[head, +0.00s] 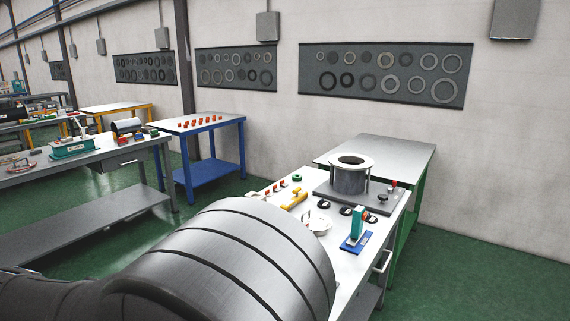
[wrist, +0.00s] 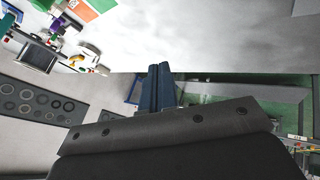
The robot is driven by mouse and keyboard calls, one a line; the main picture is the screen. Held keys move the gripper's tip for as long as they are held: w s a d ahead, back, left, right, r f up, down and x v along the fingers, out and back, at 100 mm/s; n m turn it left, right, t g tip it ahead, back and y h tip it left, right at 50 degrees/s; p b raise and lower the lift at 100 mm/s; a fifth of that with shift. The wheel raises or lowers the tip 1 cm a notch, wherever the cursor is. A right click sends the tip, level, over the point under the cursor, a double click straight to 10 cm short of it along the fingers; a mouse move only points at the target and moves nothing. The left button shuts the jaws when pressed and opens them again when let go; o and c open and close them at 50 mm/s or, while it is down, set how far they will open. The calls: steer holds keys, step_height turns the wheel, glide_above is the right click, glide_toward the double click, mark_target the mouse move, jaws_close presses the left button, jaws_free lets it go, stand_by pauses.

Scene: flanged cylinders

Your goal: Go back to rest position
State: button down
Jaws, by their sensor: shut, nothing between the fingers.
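In the wrist view my gripper (wrist: 160,70) shows as two dark blue fingers side by side, shut with nothing between them. The fingertips point past the edge of a pale grey surface and touch nothing that I can make out. In the head view the gripper does not show; a large grey ribbed cylindrical shape fills the lower left foreground. On the white workbench (head: 292,262) stands a grey flanged cylinder (head: 350,178) with a pale ring on top, upright on a dark plate (head: 385,203).
The bench also holds a teal and blue device (head: 357,228), a white round part (head: 319,223), a yellow tool (head: 295,200) and small red-topped items. A grey table (head: 385,152) stands behind. A blue table (head: 205,127) is farther back. Ring boards (head: 385,74) hang on the wall.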

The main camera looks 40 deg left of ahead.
steer(key=shift+v, duration=1.05)
steer(key=shift+f, duration=0.1)
steer(key=w+x, duration=0.1)
steer(key=x, duration=0.9)
steer(key=w+d+m+t+h, duration=0.1)
steer(key=w+d+m+h, duration=0.2)
steer(key=w+d+m, duration=0.2)
steer(key=shift+w+d+r+m+h, duration=0.15)
steer(key=shift+w+r+m+h, duration=0.35)
steer(key=shift+w, duration=1.15)
steer(key=shift+f, duration=0.1)
